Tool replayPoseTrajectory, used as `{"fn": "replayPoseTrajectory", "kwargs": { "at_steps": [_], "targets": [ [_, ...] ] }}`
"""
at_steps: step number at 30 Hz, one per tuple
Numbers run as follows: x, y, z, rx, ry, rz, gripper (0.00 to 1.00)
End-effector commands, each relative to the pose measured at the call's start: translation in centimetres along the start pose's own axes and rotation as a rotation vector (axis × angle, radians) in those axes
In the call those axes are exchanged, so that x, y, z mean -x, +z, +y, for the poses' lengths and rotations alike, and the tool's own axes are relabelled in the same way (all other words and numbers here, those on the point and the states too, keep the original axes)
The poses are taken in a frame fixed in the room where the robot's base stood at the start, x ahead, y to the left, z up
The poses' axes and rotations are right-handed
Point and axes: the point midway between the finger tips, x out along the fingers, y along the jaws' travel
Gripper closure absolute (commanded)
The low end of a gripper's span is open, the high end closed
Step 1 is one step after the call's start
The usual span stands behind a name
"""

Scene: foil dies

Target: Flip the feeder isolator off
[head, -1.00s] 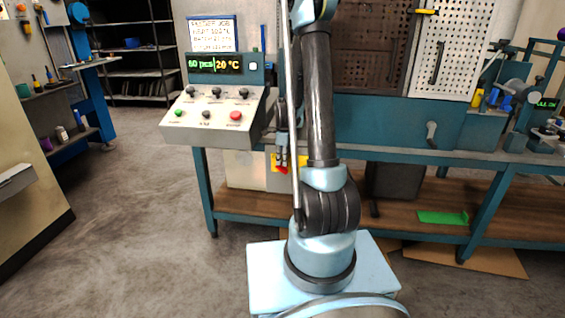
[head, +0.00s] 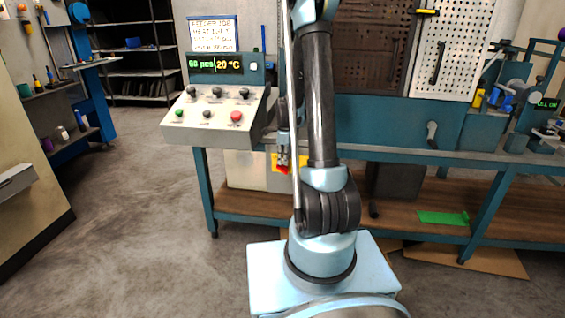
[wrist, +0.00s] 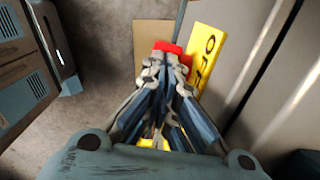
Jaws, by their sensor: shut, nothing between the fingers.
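The feeder isolator shows as a red handle (head: 283,170) with a yellow plate (head: 274,162) behind it, low under the bench edge. In the wrist view the red handle (wrist: 168,47) lies just beyond my fingertips, and the yellow plate (wrist: 205,52) with black lettering is to its right. My gripper (head: 283,157) points down at the handle, and its fingers are shut with nothing between them. In the wrist view the fingertips (wrist: 165,62) overlap the handle's near edge; I cannot tell whether they touch it. The fingers hide part of the handle and plate.
A control console (head: 215,115) with knobs and buttons stands on the bench, left of my arm. Its display (head: 215,64) reads 60 pcs and 20 °C. The bench's lower shelf (head: 250,202) runs below the isolator. Open floor (head: 130,220) lies to the left.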

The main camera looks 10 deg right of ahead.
Motion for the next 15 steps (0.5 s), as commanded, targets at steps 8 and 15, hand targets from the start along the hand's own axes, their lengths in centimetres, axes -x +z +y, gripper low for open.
{"fn": "replayPoseTrajectory", "kwargs": {
  "at_steps": [8,15],
  "targets": [
    [3.1,-2.1,-0.1,-0.002,0.001,0.001,1.00],
    [7.1,-1.1,-0.1,0.001,0.001,0.000,1.00]
  ]
}}
